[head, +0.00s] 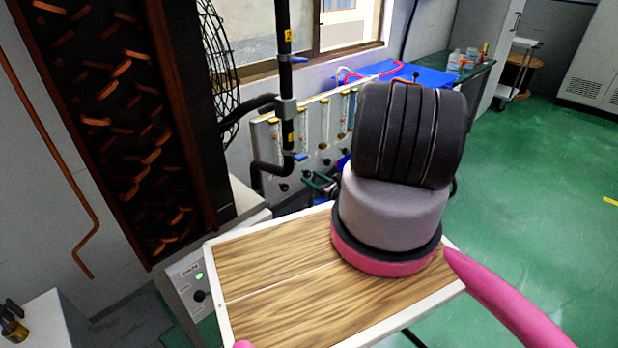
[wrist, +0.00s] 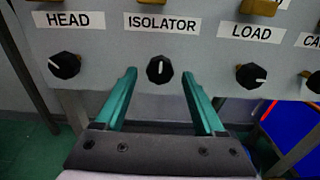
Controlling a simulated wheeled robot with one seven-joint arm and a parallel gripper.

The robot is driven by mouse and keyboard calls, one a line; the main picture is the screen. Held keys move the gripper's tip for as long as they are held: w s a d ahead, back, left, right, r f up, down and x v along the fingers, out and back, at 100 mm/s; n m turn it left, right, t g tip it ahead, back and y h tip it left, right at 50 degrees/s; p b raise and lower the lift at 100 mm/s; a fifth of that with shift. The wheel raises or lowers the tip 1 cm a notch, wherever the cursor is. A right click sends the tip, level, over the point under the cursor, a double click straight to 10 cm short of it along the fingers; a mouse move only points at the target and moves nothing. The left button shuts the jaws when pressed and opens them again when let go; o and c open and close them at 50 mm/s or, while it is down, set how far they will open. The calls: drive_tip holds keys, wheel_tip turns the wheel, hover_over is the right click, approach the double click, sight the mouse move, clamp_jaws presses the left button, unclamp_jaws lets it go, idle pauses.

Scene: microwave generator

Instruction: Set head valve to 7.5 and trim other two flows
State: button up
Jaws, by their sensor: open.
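My gripper (wrist: 159,73) is open, with one teal finger either side of the ISOLATOR knob in the picture; contact cannot be told. In the head view, the panel (head: 262,138) carries upright flow tubes (head: 299,128); their readings are too small to read.
Black pipework with blue-handled valves (head: 300,156) rises left of the panel. Green floor is open at right.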

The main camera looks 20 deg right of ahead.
drive_tip(key=v, duration=0.8)
drive_tip(key=shift+s, duration=0.35)
drive_tip(key=shift+d, duration=0.15)
